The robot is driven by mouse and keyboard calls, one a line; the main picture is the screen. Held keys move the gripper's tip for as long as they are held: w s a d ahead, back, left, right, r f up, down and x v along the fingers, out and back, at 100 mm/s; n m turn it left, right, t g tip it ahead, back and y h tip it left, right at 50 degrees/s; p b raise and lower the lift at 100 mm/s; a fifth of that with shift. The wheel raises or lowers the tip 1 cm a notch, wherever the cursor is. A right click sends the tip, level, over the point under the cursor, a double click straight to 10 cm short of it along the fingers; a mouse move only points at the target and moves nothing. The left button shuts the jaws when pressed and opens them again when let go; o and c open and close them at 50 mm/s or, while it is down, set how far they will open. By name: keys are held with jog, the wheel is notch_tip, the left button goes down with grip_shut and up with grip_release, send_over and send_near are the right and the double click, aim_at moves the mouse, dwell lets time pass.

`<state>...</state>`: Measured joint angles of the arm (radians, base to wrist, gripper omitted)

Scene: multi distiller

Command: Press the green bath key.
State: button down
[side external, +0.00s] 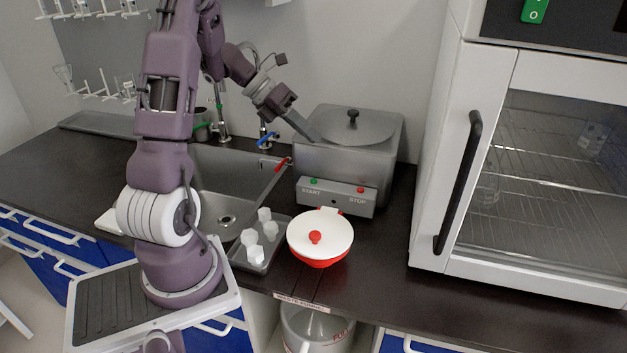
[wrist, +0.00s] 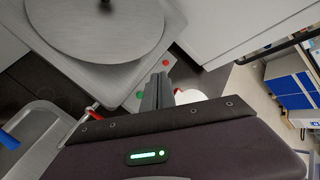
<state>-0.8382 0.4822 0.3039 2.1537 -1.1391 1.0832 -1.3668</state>
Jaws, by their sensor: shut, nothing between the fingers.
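The green bath key (side external: 313,181) is a small round button on the left of the grey front panel (side external: 337,196) of the steel bath, above the word START. It also shows in the wrist view (wrist: 140,95), just left of my fingers. A red button (side external: 360,190) marked STOP sits to its right on the same panel. My gripper (side external: 314,136) is shut and empty. In the side view its tips appear by the left edge of the bath's lid, above the panel. In the wrist view my gripper (wrist: 160,76) overlaps the panel between the two buttons.
The steel bath (side external: 310,160) has a round lid (side external: 375,127) with a black knob. A white-lidded red pot (side external: 319,236) stands in front. A tray (side external: 247,266) of white blocks and a sink (side external: 226,219) lie left. A large oven (side external: 440,185) stands right.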

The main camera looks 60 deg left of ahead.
jog(key=shift+f, duration=0.1)
jog(key=shift+f, duration=4.3)
jog(key=shift+f, duration=0.1)
jog(key=shift+f, duration=0.35)
jog(key=shift+f, duration=0.35)
jog(key=shift+r, duration=0.8)
jog(key=shift+r, duration=2.5)
